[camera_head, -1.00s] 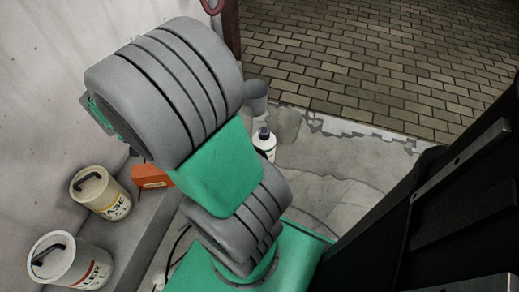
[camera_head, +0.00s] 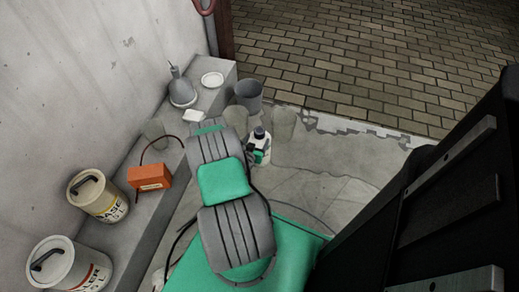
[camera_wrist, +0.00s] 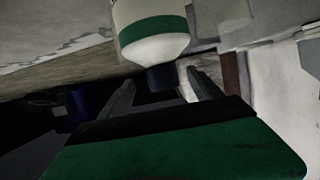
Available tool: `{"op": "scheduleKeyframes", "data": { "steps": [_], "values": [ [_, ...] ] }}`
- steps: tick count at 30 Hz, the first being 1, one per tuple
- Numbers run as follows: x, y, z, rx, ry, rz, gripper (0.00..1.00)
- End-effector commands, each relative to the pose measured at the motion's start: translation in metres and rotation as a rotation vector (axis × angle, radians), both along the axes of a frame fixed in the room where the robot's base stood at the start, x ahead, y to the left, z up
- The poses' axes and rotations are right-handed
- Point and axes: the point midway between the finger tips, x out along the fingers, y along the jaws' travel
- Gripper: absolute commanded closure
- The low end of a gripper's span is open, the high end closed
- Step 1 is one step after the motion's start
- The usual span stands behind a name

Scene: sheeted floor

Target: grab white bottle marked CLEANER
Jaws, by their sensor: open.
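The white bottle (camera_head: 261,139) with a dark cap stands on the grey floor, just past the end of my arm in the head view. In the wrist view, which looks upside down, the white bottle (camera_wrist: 152,48) shows a green band, and its dark cap points down in the picture. My gripper (camera_wrist: 160,80) is open, with one finger on each side of the cap in the picture. I cannot tell whether the fingers touch it. No CLEANER lettering is readable. In the head view my arm hides part of the bottle.
Two paint tins (camera_head: 97,195) stand at left. Floor to the right is clear.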

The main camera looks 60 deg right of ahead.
Motion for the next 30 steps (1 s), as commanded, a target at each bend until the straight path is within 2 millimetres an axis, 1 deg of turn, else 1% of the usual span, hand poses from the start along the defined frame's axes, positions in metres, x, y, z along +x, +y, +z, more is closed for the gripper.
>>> {"op": "scheduleKeyframes", "data": {
  "steps": [1, 9, 12, 17, 30],
  "values": [
    [0.0, -0.005, -0.005, 0.001, 0.0, -0.001, 0.26],
    [0.008, -0.046, -0.021, 0.001, 0.001, -0.002, 0.26],
    [0.01, -0.052, -0.021, 0.002, 0.001, 0.0, 0.26],
    [0.011, -0.052, -0.02, 0.003, 0.002, 0.001, 0.26],
    [0.011, -0.051, -0.02, 0.004, 0.003, 0.001, 0.61]
  ]
}}
